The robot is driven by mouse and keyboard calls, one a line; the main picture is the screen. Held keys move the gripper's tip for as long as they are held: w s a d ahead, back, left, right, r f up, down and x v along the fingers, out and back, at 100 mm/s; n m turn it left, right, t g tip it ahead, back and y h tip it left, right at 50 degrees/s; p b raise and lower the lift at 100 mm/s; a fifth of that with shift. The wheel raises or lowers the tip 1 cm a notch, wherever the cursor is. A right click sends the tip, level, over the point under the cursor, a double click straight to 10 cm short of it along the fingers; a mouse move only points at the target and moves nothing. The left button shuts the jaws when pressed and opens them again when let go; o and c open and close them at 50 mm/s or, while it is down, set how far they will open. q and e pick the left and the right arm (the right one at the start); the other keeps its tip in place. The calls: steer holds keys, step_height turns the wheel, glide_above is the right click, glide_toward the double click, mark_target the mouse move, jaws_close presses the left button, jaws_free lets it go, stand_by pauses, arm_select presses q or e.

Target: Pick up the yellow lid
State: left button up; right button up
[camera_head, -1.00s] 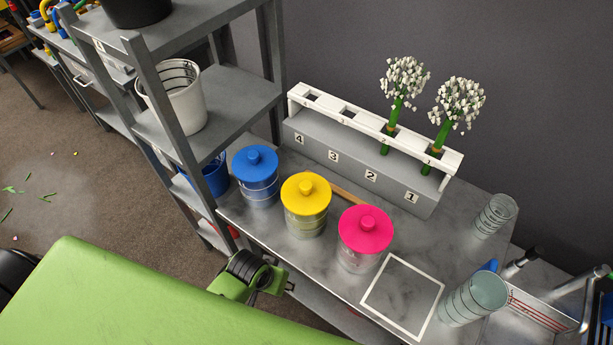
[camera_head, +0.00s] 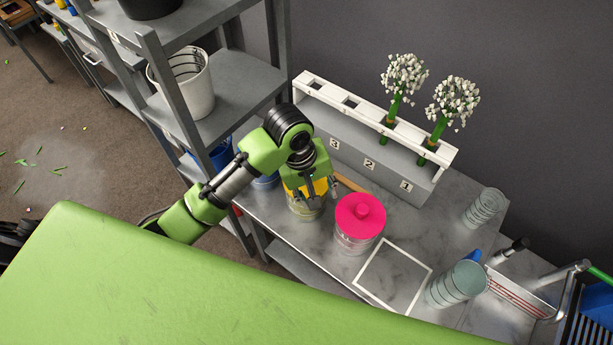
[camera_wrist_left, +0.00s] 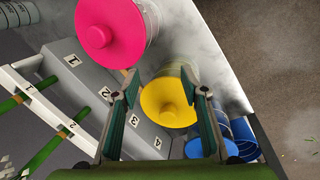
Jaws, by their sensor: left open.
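The yellow lid (camera_wrist_left: 165,102) sits on a clear jar on the marble table. In the head view the lid (camera_head: 319,187) is mostly hidden behind my left gripper (camera_head: 318,200). In the left wrist view my left gripper (camera_wrist_left: 160,92) is open, with its two fingers on either side of the lid's middle and knob. I cannot tell whether the fingers touch the lid. My right gripper is not in view.
A jar with a pink lid (camera_head: 360,211) stands close on the right. The blue-lidded jar (camera_wrist_left: 225,147) is on the other side. A numbered rack (camera_head: 400,165) with two white flower bunches stands behind. A white square outline (camera_head: 393,291) on the table is empty.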

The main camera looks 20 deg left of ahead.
arm_select(q)
steer(key=w+a+r+n+g+y, duration=0.1)
steer(key=w+a+r+n, duration=0.2)
steer(key=r+n, duration=0.15)
steer(key=w+a+r+n+y, duration=0.1)
steer(key=w+a+r+n, duration=0.15)
steer(key=r, duration=0.35)
steer(key=f, duration=0.2)
steer(key=f+p, duration=0.1)
steer(key=f, duration=0.5)
steer(key=shift+w+d+p, duration=0.2)
steer(key=shift+w+p, duration=0.2)
steer(key=shift+f, duration=0.25)
steer(key=f, duration=0.1)
steer(key=f+p, duration=0.1)
steer(key=f, duration=0.1)
steer(key=f+p, duration=0.1)
steer(key=shift+w+d+f, duration=0.1)
steer(key=shift+w+f, duration=0.1)
steer(key=shift+w, duration=0.1)
steer(key=shift+f, duration=0.2)
jaws_close()
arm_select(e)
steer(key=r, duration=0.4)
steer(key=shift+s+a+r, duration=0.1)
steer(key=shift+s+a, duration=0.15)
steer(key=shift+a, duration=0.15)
